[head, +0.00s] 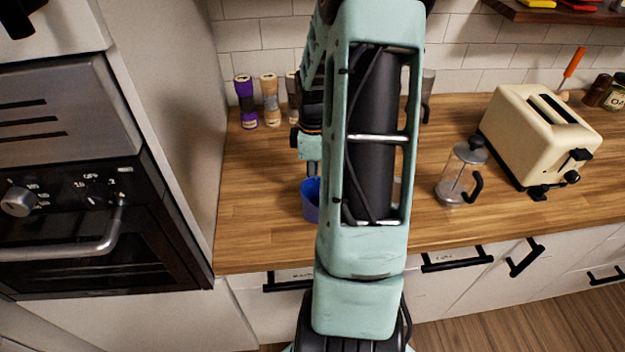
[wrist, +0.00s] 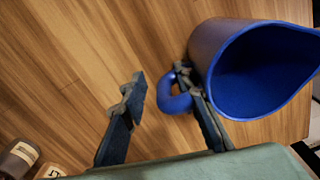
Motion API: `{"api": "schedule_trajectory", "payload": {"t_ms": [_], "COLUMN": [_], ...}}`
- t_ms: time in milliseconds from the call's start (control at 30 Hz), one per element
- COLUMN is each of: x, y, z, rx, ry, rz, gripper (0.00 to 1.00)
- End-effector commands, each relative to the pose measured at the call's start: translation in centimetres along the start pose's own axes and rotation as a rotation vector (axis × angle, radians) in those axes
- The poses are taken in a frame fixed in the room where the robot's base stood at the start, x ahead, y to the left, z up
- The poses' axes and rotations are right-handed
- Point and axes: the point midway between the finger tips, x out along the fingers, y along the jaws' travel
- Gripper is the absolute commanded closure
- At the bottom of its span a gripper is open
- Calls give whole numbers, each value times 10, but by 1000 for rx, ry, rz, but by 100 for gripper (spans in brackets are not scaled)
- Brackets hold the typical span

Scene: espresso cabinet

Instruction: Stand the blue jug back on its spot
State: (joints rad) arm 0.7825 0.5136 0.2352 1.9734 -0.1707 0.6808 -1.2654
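The blue jug (head: 311,200) shows in the head view over the wooden counter (head: 265,215), mostly hidden behind my arm. In the wrist view the jug (wrist: 207,42) is large at the right, with its wide blue mouth facing the camera. Its handle (wrist: 172,100) points left, toward my gripper (wrist: 157,79). The gripper's fingers are spread apart. The right finger lies at the handle, seemingly passing through its loop beside the jug wall. The left finger is clear of it over wood. I cannot tell whether the jug touches the counter. No marked spot can be made out.
A glass press (head: 460,178) and a cream toaster (head: 540,130) stand to the right. Purple (head: 244,103) and tan (head: 270,100) mills stand at the back left. A tall panel and oven (head: 80,190) bound the left. Counter is bare around the jug's left side.

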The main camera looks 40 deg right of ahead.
Motion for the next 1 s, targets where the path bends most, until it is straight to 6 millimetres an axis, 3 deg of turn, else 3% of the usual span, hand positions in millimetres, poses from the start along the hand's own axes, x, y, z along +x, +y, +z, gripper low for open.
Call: {"api": "schedule_trajectory", "payload": {"t_ms": [333, 700, 1000], "x": [-11, -88, -122], "y": [1, 1, 0], "z": [0, 0, 0], "rx": [0, 1, 0], "ry": [0, 0, 0], "rz": [2, 5, 0], "gripper": [72, 72, 72]}}
